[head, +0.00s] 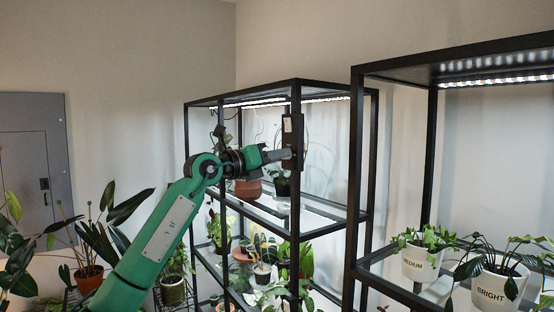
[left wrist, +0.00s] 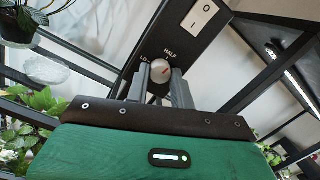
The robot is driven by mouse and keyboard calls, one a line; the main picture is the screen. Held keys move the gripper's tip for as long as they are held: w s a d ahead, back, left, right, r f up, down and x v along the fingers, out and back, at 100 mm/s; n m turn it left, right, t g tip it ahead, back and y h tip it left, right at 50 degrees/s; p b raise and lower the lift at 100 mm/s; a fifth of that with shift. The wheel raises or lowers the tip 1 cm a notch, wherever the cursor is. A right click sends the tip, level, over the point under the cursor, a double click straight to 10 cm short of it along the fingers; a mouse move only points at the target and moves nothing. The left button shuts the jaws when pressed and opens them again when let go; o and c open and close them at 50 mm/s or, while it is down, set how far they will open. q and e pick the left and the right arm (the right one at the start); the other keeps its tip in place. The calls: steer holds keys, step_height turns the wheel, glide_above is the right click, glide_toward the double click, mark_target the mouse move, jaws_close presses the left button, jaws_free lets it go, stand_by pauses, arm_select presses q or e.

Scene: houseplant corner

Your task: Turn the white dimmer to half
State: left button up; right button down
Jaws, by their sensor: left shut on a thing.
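The white dimmer (left wrist: 159,71) is a round knob on a black control panel (left wrist: 181,42), below the words LO and HALF. A small red mark shows on the knob's right part, roughly toward the HALF side; its exact setting is hard to tell. My left gripper (left wrist: 161,84) is shut on the knob, one grey finger on each side. In the head view my left gripper (head: 290,154) reaches the black panel (head: 293,128) on the middle shelf's front post; the knob is hidden there. My right gripper is in neither view.
A white rocker switch (left wrist: 201,20) marked O and I sits above the knob on the same panel. The black shelf (head: 296,190) holds potted plants near my arm. Pots labelled MEDIUM (head: 421,265) and BRIGHT (head: 492,291) stand on the right shelf.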

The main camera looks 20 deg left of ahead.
arm_select(q)
steer(key=shift+n, duration=0.9)
steer(key=o, duration=1)
steer(key=shift+s, duration=0.1)
steer(key=shift+b+v, duration=2.95)
steer(key=shift+v, duration=3.9)
